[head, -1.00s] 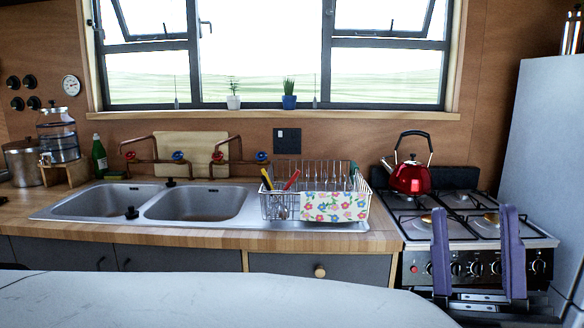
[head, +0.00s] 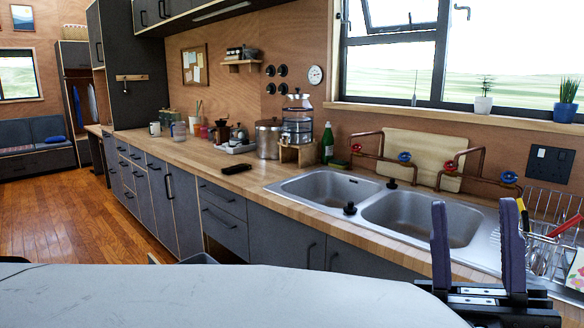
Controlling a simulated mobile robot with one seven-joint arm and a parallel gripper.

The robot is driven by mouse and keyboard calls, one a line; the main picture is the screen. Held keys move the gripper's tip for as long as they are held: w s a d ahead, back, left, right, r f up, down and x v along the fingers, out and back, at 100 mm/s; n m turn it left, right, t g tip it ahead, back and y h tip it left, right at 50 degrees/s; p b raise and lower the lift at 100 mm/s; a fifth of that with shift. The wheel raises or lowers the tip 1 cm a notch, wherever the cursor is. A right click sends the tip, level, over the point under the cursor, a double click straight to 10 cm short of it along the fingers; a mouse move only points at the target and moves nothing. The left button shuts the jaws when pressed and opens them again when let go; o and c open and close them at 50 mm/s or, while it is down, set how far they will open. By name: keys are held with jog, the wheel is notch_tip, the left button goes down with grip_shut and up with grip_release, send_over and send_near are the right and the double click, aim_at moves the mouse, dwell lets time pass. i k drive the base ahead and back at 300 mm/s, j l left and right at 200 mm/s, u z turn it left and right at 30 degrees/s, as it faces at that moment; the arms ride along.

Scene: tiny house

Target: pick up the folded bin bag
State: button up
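A small flat black item (head: 236,168) lies on the wooden counter, left of the sink. It may be the folded bin bag, but it is too small to tell. No other thing in view looks clearly like a folded bin bag. My gripper (head: 474,204) is at the lower right in the head view. Its two purple fingers point up and stand apart, with nothing between them. It appears in front of the sink and dish rack, well to the right of the black item.
The wooden counter (head: 190,147) runs back along the wall, with a water dispenser (head: 297,120), steel pot (head: 268,138) and green bottle (head: 328,143). A double sink (head: 325,187) and dish rack (head: 545,235) are to the right. The wooden floor (head: 60,215) is clear at left.

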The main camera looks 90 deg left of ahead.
aim_at(242, 167)
jog(key=u, duration=3)
jog(key=i+j+z, duration=0.25)
jog(key=i+j, duration=0.45)
jog(key=i, duration=0.4)
jog(key=i+j+z, duration=0.25)
jog(key=i+j, duration=0.65)
jog(key=i, duration=0.1)
